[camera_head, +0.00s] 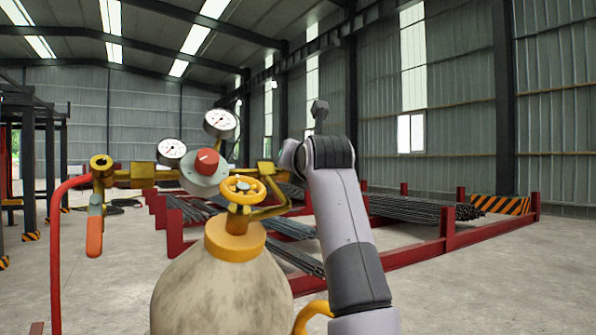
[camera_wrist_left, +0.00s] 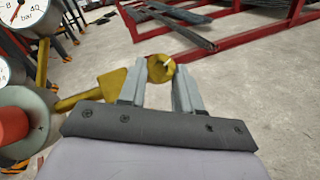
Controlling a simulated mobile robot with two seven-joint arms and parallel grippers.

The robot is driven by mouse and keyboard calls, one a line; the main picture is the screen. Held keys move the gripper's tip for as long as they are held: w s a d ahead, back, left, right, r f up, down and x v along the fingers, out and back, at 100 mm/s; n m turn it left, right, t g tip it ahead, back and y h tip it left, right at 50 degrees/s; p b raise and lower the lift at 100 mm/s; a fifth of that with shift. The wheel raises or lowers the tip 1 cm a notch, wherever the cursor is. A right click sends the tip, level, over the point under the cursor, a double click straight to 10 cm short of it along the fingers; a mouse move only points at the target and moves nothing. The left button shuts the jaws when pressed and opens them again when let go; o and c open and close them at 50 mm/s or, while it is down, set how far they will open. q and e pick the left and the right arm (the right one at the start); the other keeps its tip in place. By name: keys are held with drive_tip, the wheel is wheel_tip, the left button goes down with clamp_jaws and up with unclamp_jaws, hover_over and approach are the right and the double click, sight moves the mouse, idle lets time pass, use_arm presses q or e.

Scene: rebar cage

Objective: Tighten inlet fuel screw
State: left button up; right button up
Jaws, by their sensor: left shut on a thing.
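The inlet fuel screw appears to be the round brass fitting (camera_wrist_left: 160,68) at the end of a brass tube (camera_wrist_left: 90,97) in the left wrist view. My left gripper (camera_wrist_left: 157,77) has one finger on each side of it and is shut on it. In the head view, the brass regulator with a red knob (camera_head: 206,161) and two dial gauges stands on a pale gas cylinder (camera_head: 222,292). My arm rises just right of the regulator; it hides the fitting, and the fingers cannot be made out there. My right gripper is not in view.
A yellow handwheel (camera_head: 243,190) sits above the cylinder neck. An orange-handled valve (camera_head: 95,230) and a red hose (camera_head: 55,250) are at the left. Red racks with rebar (camera_head: 425,208) stand behind on the concrete floor. Open floor shows at the right.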

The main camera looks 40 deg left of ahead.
use_arm(q)
drive_tip(key=shift+s+a+r+m+t+h+b, duration=0.15)
drive_tip(key=shift+a+m+t+h+b, duration=0.1)
drive_tip(key=shift+m+h, duration=1.45)
drive_tip(key=shift+s+a+r+m+t+h+b, duration=0.2)
drive_tip(key=shift+m+h, duration=0.7)
drive_tip(key=shift+m, duration=1.45)
drive_tip(key=shift+w+a+r+m+t+h+b, duration=0.1)
drive_tip(key=shift+m+t+h+b, duration=0.2)
drive_tip(key=shift+m+h, duration=1.4)
drive_tip(key=shift+m, duration=0.55)
drive_tip(key=o, duration=0.8)
drive_tip(key=shift+c, duration=0.2)
drive_tip(key=shift+y, duration=0.3)
drive_tip(key=v, duration=0.7)
drive_tip(key=shift+s+b, duration=0.15)
drive_tip(key=shift+b, duration=0.25)
